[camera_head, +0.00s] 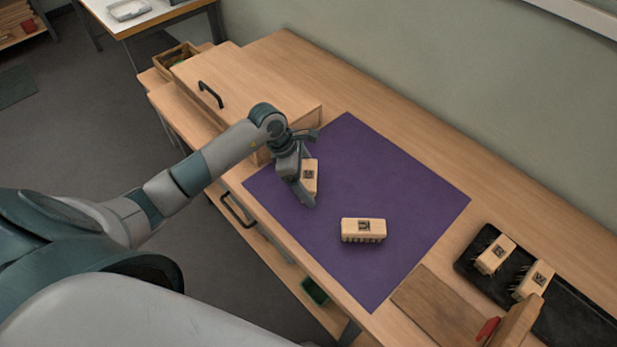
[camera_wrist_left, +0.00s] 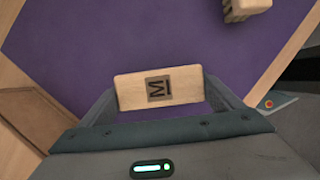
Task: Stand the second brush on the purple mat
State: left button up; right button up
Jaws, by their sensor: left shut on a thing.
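My left gripper (camera_head: 305,180) is shut on a wooden brush (camera_head: 310,176) marked M, at the left part of the purple mat (camera_head: 385,180). In the left wrist view, this brush (camera_wrist_left: 158,88) sits between the two fingers of the left gripper (camera_wrist_left: 160,92). Whether its underside touches the mat is hidden. Another wooden brush (camera_head: 363,229) stands bristles down on the mat, to the lower right of the gripper. It also shows at the top of the left wrist view (camera_wrist_left: 246,8). My right gripper is not in view.
A black tray (camera_head: 575,318) at the right holds two more brushes (camera_head: 494,255) (camera_head: 534,281). A brown board (camera_head: 438,308) and an upright wooden piece with a red part (camera_head: 488,328) lie between mat and tray. A wooden box with a handle (camera_head: 245,90) stands behind the gripper. The mat's right half is clear.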

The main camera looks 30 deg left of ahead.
pick_arm(q)
jog(key=shift+f, duration=0.2)
jog(key=shift+f, duration=0.1)
jog(key=o, duration=0.9)
jog(key=shift+r, duration=0.25)
jog(key=shift+a+r, duration=0.2)
jog(key=shift+r, duration=0.05)
jog(key=b+v, duration=0.3)
jog(key=v, duration=0.8)
jog(key=shift+r, duration=0.2)
